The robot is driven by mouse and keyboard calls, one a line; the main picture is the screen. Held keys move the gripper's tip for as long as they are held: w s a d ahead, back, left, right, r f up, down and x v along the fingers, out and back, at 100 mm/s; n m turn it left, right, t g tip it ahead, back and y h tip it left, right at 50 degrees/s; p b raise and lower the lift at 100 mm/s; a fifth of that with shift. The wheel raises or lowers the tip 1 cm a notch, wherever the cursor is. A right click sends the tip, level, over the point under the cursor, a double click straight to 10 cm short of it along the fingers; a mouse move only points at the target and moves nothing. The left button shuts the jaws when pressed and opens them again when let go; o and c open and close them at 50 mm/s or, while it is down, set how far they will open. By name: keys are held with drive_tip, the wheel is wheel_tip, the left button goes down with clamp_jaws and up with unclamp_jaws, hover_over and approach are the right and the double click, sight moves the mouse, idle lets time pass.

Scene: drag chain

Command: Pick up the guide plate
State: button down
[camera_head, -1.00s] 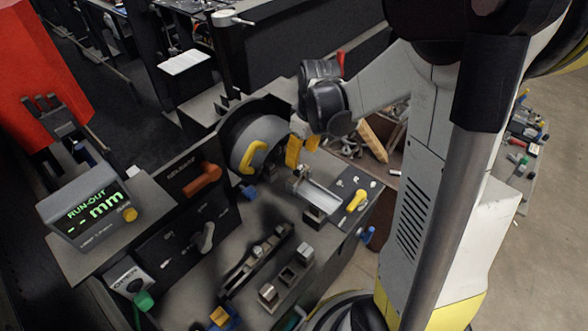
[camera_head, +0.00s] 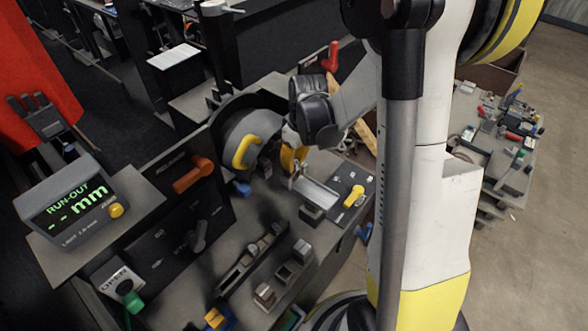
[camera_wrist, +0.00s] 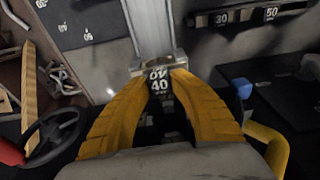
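In the wrist view, the fingertips of my gripper (camera_wrist: 160,76) close in on both sides of a dark piece marked 40 (camera_wrist: 159,84), which I take to be the guide plate. It sits at the end of the pale strip, against a metal block (camera_wrist: 150,65). The tips look in contact with its sides. Its lower part is in shadow, and in the head view my fingers hide it. I see no gap under it that shows it lifted.
A rack of metal blocks (camera_head: 288,272) stands at the front; in the wrist view, labels 30 and 50 (camera_wrist: 246,16) show. A round housing with a yellow handle (camera_head: 243,152) is close left of my gripper. A run-out display (camera_head: 75,208) stands left. A yellow knob (camera_head: 354,196) is right.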

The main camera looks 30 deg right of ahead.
idle(0.4)
drive_tip(key=shift+r+p, duration=0.3)
drive_tip(key=shift+r, duration=0.2)
drive_tip(key=r, duration=0.1)
drive_tip(key=r+p, duration=0.1)
drive_tip(key=r, duration=0.1)
drive_tip(key=shift+s+d+r+p, duration=0.25)
drive_tip(key=shift+d+r+p, duration=0.05)
drive_tip(key=shift+r+p, duration=0.1)
drive_tip(key=s+d+r+p, duration=0.3)
drive_tip(key=s+d+r, duration=0.3)
drive_tip(key=d, duration=0.3)
drive_tip(key=shift+d+r, duration=0.1)
drive_tip(key=c, duration=1.8)
unclamp_jaws()
clamp_jaws()
